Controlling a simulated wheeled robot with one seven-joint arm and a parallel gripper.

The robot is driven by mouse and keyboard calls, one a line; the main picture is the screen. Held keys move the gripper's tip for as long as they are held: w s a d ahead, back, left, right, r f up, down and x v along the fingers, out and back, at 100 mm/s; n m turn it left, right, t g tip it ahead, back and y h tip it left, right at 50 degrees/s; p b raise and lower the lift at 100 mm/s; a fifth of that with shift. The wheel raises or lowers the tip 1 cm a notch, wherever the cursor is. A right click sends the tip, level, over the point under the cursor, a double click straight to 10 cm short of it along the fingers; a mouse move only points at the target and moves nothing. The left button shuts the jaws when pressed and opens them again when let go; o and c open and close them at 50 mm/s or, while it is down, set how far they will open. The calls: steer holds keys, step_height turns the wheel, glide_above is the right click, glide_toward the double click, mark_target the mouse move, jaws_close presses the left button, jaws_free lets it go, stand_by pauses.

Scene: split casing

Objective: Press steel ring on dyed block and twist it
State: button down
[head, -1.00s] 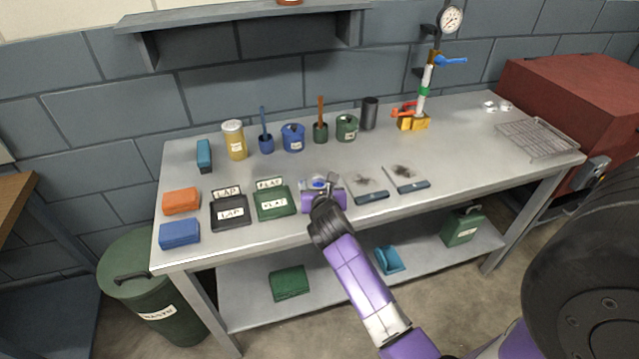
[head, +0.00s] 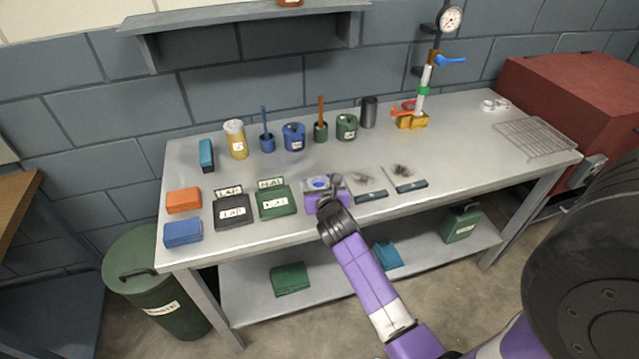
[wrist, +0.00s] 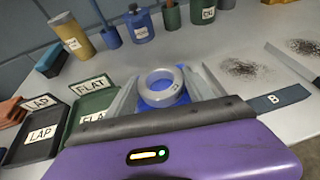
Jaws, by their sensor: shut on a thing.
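In the wrist view a steel ring (wrist: 161,86) sits above a blue dyed block (wrist: 163,101), between the two fingers of my gripper (wrist: 162,92). The gripper is shut on the ring. The ring looks flat and close on the block, but I cannot tell how firmly it touches. In the head view my gripper (head: 322,186) is low over the front middle of the bench. The block's blue face shows there just beyond the purple gripper body, and the ring is too small to make out clearly.
The black LAP tray (head: 232,212) and green FLAT tray (head: 277,203) stand left of my gripper. Blue (head: 293,137) and green (head: 346,127) pots stand behind. The right of the bench (head: 470,150) is mostly clear.

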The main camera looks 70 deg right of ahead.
steer(key=shift+s+a+f+n+t+y+p, duration=0.1)
steer(key=shift+f+n+t+y+p, duration=0.25)
steer(key=shift+p, duration=0.95)
steer(key=shift+f+b, duration=0.1)
steer(key=shift+b, duration=0.4)
steer(key=shift+m+g+h+b, duration=0.75)
steer(key=shift+m+g+b, duration=0.35)
steer(key=shift+b, duration=0.2)
steer(key=shift+s+r+g, duration=0.1)
steer(key=shift+r+g, duration=0.1)
steer(key=shift+g, duration=0.05)
steer(key=shift+m+g+h+b, duration=0.4)
steer(key=shift+m+g+b, duration=0.6)
steer(key=shift+m+b, duration=0.05)
steer(key=shift+r+m+g, duration=0.15)
steer(key=shift+m+g, duration=0.15)
steer(key=shift+r+n+t+p, duration=0.15)
steer(key=shift+n+t+p, duration=0.55)
steer(key=shift+p, duration=0.55)
steer(key=shift+n+t+y+p, duration=0.3)
steer(key=shift+n+t+p, duration=0.25)
steer(key=shift+p, duration=0.75)
steer(key=shift+f+n+t, duration=0.2)
steer(key=shift+n+t, duration=0.05)
steer(key=shift+t, duration=0.1)
